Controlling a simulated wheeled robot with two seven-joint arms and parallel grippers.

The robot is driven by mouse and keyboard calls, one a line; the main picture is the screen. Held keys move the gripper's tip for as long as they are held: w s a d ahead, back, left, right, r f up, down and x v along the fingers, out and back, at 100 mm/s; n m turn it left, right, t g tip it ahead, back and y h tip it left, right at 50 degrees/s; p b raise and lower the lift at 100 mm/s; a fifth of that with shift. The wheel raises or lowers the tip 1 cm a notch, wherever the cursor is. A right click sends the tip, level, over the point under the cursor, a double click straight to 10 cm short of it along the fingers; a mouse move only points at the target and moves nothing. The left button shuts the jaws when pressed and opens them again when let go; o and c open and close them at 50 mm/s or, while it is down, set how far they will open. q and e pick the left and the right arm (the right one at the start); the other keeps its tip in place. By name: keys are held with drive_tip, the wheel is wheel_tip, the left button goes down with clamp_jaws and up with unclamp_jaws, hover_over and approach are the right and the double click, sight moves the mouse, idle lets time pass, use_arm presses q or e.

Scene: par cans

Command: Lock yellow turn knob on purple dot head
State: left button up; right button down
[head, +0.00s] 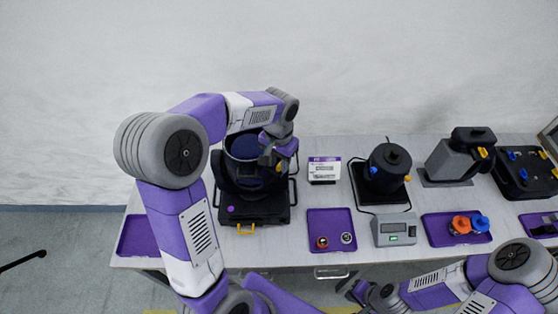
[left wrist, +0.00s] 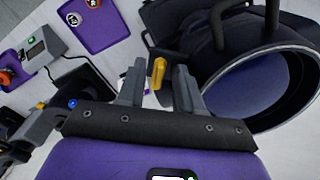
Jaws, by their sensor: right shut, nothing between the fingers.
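The purple dot head is a black par can (head: 240,170) with a dark blue lens, on a black base with a purple dot (head: 231,209) at its front. In the left wrist view its round rim (left wrist: 262,92) fills the right side. A yellow turn knob (left wrist: 158,72) shows between my left gripper's fingertips (left wrist: 159,75), with a small gap on each side. My left gripper (head: 277,152) is open at the can's right side in the head view, where the arm partly hides it. My right gripper (head: 362,290) is shut and empty near the table's front edge.
A purple tray (head: 332,254) with two small round parts lies right of the can. Further right stand another black can (head: 388,168), a grey display box (head: 397,229) and a tray with orange and blue knobs (head: 457,240). A label card (head: 324,170) stands behind the tray.

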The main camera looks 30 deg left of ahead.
use_arm(q)
drive_tip(key=shift+w+f, duration=0.1)
clamp_jaws()
idle(0.4)
drive_tip(key=n, duration=0.4)
drive_tip(key=shift+d+n, duration=0.1)
drive_tip(key=shift+n, duration=0.2)
drive_tip(key=n, duration=0.4)
drive_tip(key=shift+w+d, duration=0.1)
drive_tip(key=n, duration=0.5)
drive_tip(key=shift+w+n+p, duration=0.15)
drive_tip(key=shift+n+p, duration=0.4)
drive_tip(key=shift+n, duration=1.55)
